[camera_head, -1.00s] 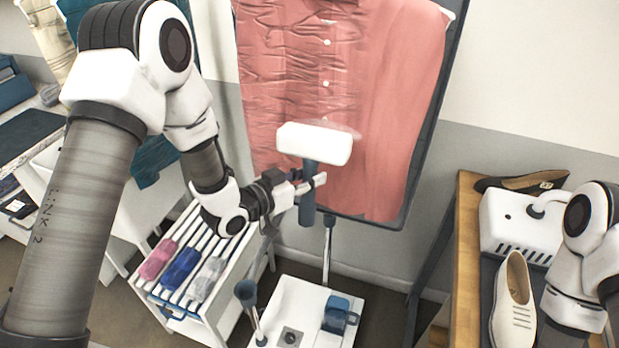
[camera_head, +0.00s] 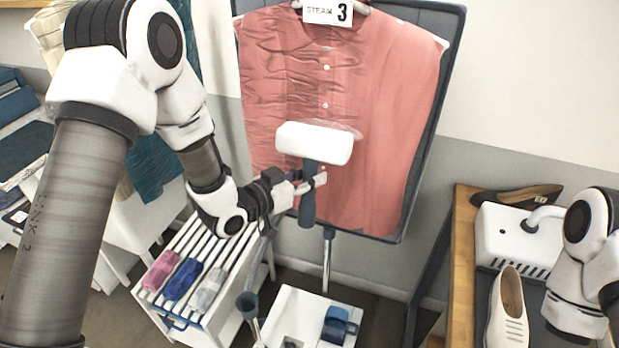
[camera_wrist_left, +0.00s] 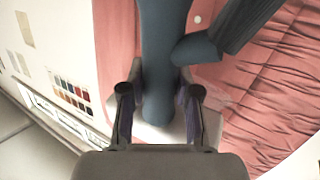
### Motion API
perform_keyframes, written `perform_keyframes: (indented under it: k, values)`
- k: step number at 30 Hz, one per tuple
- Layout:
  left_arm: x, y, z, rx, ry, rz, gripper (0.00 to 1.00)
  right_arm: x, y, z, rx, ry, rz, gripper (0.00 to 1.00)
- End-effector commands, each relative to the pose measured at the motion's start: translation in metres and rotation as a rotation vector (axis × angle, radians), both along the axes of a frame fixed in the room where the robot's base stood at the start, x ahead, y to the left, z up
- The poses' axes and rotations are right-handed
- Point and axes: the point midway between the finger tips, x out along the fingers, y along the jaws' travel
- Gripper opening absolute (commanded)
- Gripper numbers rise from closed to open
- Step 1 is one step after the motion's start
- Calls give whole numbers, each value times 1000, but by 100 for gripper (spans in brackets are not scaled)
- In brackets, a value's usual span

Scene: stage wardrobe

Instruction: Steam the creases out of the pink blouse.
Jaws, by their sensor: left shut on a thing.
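The pink blouse (camera_head: 398,115) hangs on a dark upright board (camera_head: 446,75). Its left half is heavily creased; its right half looks smooth. My left gripper (camera_head: 308,181) is shut on the blue handle of the steamer (camera_head: 314,143). The steamer's wide white head is up in front of the middle of the blouse, with faint steam along its upper edge. I cannot tell whether it touches the cloth. In the left wrist view the steamer handle (camera_wrist_left: 160,70) runs between my fingers, and creased pink cloth of the blouse (camera_wrist_left: 280,95) shows at right. My right gripper is out of view.
A slatted white rack (camera_head: 225,255) with pink, blue and grey rolled items stands below left. A white steamer base (camera_head: 290,310) with a pole is below the blouse. At right, a wooden bench (camera_head: 463,260) holds shoes and a white device (camera_head: 505,238).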

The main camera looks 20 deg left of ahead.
Motion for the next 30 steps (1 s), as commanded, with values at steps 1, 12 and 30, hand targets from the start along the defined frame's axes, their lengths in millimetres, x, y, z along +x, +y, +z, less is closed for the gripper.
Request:
perform_keyframes:
  k: [1, 12, 30]
  values:
    - [0, 0, 7, -1, -3, 0, 0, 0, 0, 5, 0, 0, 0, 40]
    - [0, 0, 21, -1, -3, 0, 0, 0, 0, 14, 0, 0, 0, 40]
    - [0, 0, 59, -1, -3, 0, 0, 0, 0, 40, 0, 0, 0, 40]
